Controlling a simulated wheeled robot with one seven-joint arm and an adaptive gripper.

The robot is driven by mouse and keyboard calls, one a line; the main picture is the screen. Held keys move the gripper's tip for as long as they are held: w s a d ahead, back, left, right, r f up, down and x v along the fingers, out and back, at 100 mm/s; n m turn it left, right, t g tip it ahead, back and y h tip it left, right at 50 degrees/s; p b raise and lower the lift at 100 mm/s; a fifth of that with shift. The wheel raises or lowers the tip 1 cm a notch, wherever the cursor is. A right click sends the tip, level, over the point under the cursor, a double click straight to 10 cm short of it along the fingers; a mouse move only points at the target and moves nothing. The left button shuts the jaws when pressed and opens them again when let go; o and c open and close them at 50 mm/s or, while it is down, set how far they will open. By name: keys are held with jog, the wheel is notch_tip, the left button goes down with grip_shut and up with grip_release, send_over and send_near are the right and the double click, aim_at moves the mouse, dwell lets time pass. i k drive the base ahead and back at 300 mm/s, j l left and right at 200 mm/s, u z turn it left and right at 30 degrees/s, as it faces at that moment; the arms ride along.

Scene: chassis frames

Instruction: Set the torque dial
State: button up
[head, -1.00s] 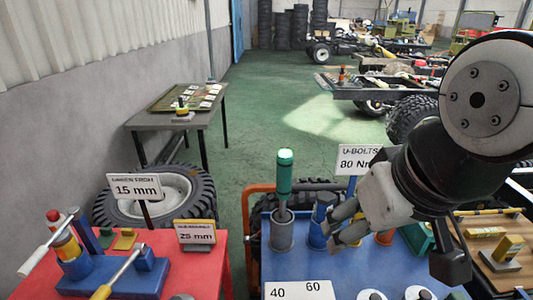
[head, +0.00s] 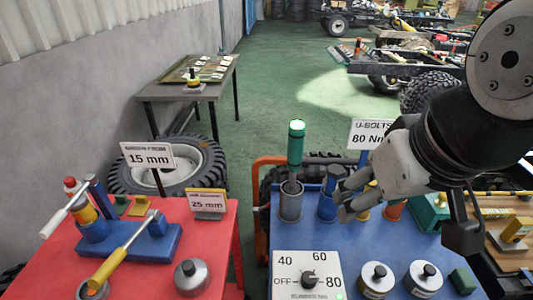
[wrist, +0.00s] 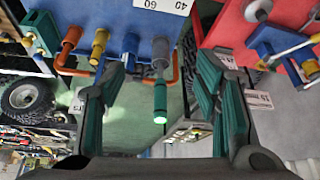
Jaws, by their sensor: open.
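The torque dial is a white panel (head: 290,262) marked OFF, 40, 60 and 80, with a black knob (head: 308,281) in its middle. It lies at the near left of the blue table, at the bottom of the head view. I cannot tell surely where the knob points. A sign (head: 370,134) behind reads U-BOLTS 80 Nm. My gripper (head: 344,205) is open and empty, behind and right of the dial, near the holders. In the wrist view my gripper (wrist: 160,75) shows spread fingers, and only the panel's edge (wrist: 160,5) shows at the top.
A green-topped tool (head: 296,145) stands upright in a grey holder beside a blue holder (head: 327,207). Two round metal pieces with black knobs (head: 376,278) (head: 424,277) sit right of the dial. A red table (head: 215,245) with tools stands left, across a gap.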

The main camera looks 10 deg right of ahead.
aim_at(309, 280)
jog(key=k+j+z, duration=0.6)
jog(key=z, duration=0.15)
